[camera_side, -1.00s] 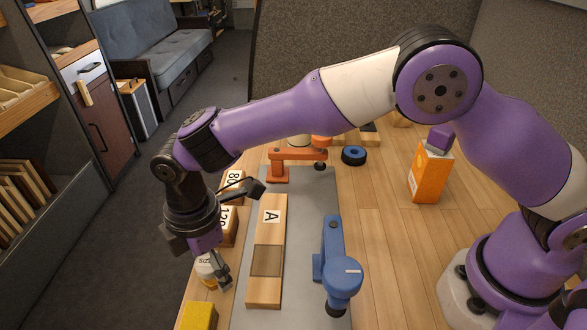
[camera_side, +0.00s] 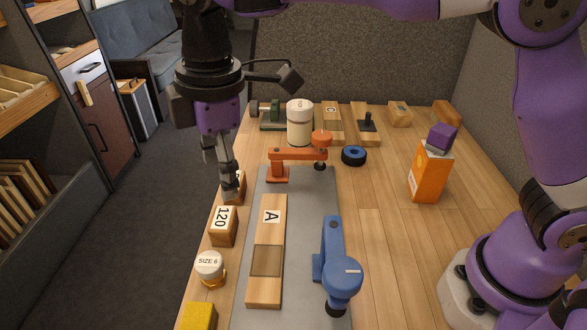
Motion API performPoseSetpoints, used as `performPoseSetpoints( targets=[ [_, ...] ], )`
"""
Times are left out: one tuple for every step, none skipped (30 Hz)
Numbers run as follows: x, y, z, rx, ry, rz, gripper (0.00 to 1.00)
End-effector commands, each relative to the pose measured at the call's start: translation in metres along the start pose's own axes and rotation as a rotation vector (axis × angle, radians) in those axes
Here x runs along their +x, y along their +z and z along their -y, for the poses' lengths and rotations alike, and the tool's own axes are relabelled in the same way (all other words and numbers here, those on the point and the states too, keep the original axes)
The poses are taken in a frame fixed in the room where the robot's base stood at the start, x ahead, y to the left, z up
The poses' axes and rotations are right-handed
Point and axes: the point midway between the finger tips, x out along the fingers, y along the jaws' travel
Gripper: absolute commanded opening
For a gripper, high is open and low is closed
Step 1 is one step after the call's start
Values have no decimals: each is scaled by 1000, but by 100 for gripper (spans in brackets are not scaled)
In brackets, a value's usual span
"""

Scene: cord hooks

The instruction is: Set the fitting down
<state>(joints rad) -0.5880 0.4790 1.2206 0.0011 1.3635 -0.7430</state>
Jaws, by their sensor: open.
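No part is labelled as the fitting. A round piece with a white top marked SIZE 6 (camera_side: 209,264) and a brass-coloured base stands at the left edge of the bench, and I cannot tell if it is the fitting. My gripper (camera_side: 228,188) is open and points down farther back along that edge. Its fingers are in front of a small wooden block (camera_side: 240,190) and hide most of it. I cannot tell whether they touch it. No held object shows between the fingers.
A wooden block marked 120 (camera_side: 222,226) stands between the gripper and the round piece. Board A (camera_side: 268,285) lies on the grey mat (camera_side: 297,215) between orange (camera_side: 290,156) and blue (camera_side: 333,250) clamps. A yellow block (camera_side: 199,316) is in front.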

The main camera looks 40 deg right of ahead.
Motion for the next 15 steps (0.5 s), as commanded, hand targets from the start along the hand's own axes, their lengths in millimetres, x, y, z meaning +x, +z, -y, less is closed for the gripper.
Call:
performPoseSetpoints(
  targets=[
    [-16,25,-5,109,28,-25,78],
    [-23,40,-7,182,46,-40,78],
    [-32,62,-7,284,71,-63,78],
    [-38,78,-6,361,89,-80,78],
    [-42,94,-4,438,107,-97,78],
    [-47,114,0,539,131,-121,78],
    [-50,130,4,613,150,-140,78],
    [-51,144,9,687,168,-158,78],
    [-51,162,17,781,191,-182,78],
    [-50,174,23,849,208,-200,78],
    [-48,185,29,913,224,-218,78],
    [-44,198,36,992,244,-240,78],
    [-42,206,42,1045,257,-256,78],
    [-38,214,47,1093,269,-270,78],
    [-34,222,53,1149,284,-287,78]
  ],
)
